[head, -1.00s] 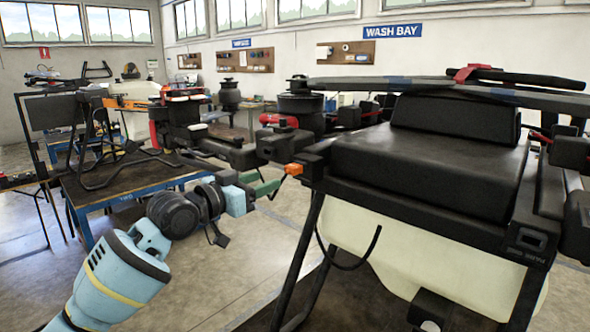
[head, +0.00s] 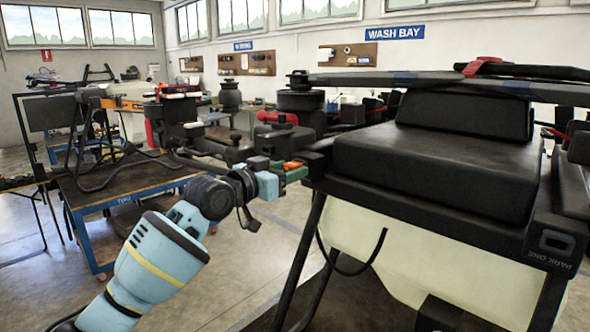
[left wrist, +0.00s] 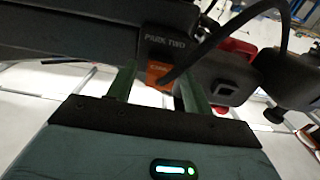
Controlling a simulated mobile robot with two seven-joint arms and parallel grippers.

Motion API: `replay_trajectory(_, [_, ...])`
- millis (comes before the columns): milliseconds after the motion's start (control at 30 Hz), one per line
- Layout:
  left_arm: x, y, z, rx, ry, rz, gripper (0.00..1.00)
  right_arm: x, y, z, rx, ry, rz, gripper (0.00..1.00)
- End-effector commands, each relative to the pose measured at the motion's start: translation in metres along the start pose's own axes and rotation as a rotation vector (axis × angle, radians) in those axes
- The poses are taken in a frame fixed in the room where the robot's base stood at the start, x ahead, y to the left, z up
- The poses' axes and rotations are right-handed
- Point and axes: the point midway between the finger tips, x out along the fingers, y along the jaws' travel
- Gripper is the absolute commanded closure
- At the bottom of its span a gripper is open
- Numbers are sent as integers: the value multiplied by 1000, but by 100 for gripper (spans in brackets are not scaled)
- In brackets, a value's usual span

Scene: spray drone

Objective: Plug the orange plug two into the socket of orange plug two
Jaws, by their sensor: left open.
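The orange plug (head: 291,166) sits at the left front corner of the drone's black frame. In the left wrist view the orange plug (left wrist: 159,74) sits just under a black holder labelled PARK TWO (left wrist: 166,41), with a black cable running up to the right. My left gripper (head: 292,174) is open at that corner. In the left wrist view its green fingers (left wrist: 158,88) stand on either side of the plug, without a visible grip. I cannot make out the socket of plug two. My right gripper is not in view.
The drone's black body (head: 430,175) and pale tank (head: 375,250) fill the right side. A black holder marked PARK ONE (head: 556,248) is at the right corner. A black cable (head: 352,272) loops below the frame. A blue-edged table (head: 135,208) holds another drone at left.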

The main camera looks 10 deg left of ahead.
Motion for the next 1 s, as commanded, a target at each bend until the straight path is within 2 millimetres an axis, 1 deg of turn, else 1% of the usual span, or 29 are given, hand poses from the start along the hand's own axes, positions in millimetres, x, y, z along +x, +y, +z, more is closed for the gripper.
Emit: replay_trajectory(1000, [2, 0, -1, 0, 1, 0, 49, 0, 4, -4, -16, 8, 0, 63])
